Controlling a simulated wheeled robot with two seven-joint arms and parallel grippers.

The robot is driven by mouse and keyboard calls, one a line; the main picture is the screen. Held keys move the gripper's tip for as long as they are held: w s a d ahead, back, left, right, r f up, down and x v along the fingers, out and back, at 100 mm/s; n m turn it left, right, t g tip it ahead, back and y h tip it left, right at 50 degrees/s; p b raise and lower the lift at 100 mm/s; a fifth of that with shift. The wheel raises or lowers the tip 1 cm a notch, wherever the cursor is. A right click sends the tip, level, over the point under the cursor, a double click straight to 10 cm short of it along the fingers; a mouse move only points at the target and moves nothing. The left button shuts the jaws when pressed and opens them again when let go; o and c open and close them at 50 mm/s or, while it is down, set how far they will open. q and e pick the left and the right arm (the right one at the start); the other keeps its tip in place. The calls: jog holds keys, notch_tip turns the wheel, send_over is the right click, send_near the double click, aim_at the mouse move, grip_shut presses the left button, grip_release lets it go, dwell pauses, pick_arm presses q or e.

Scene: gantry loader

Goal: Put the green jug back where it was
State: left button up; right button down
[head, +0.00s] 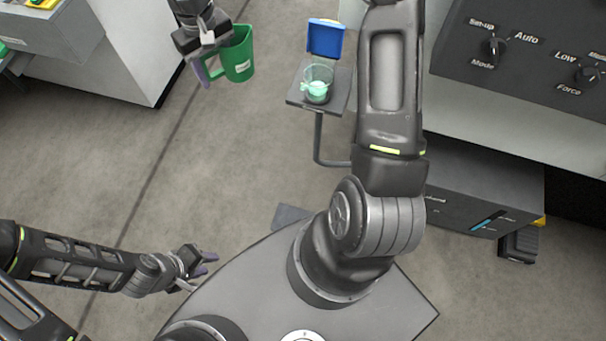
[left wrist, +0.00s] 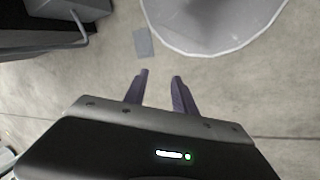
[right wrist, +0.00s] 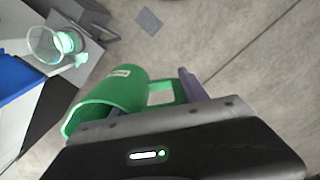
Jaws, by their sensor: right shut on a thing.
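The green jug (head: 239,56) hangs in the air at the top of the head view, roughly upright, with a white label on its side. My right gripper (head: 203,72) is shut on the jug's handle side. My left gripper (head: 205,270) is low over my base, away from the jug. In the left wrist view its two fingers (left wrist: 160,78) stand apart with only floor between them.
A dark control panel (head: 530,45) is at the right. A white cabinet (head: 130,45) is at upper left. Open floor lies between.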

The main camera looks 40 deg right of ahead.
pick_arm(q)
jog(key=shift+w+a, duration=0.1)
pick_arm(e)
jog(key=shift+w+a, duration=0.1)
pick_arm(q)
jog(key=shift+f, duration=0.1)
pick_arm(e)
jog(key=shift+f, duration=0.1)
